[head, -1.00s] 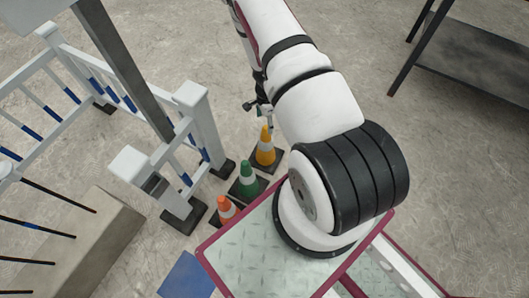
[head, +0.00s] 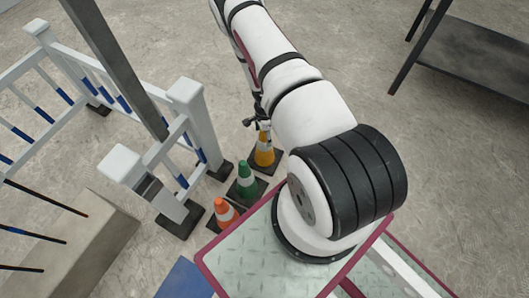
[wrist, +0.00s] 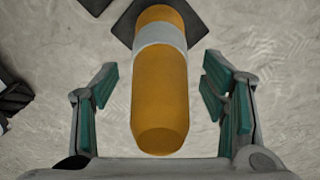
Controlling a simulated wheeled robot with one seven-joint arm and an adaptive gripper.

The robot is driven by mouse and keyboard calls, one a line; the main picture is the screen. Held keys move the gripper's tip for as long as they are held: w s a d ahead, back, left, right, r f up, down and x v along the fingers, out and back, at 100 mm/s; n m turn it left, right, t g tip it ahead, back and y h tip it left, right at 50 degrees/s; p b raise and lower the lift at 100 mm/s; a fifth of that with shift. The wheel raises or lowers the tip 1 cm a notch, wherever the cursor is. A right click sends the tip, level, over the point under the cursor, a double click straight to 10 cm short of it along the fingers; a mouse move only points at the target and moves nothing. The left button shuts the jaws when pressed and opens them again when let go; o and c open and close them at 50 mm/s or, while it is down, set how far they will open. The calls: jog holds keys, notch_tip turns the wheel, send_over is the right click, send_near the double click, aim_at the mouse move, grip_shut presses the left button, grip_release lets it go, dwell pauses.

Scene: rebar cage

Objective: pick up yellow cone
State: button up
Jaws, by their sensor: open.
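The yellow cone (head: 264,152) stands upright on a dark square base on the floor, with a white band around it. In the wrist view the yellow cone (wrist: 160,95) lies between the two green-padded fingers of my gripper (wrist: 160,100), with a gap on each side. My gripper is open. In the head view my gripper (head: 262,126) is at the top of the cone and partly hides it.
A green cone (head: 246,180) and an orange cone (head: 224,212) stand in a row with the yellow one. White railing posts (head: 196,125) stand close on the left. A dark metal table (head: 475,60) is at the upper right. Open concrete floor lies behind.

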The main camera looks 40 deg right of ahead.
grip_shut()
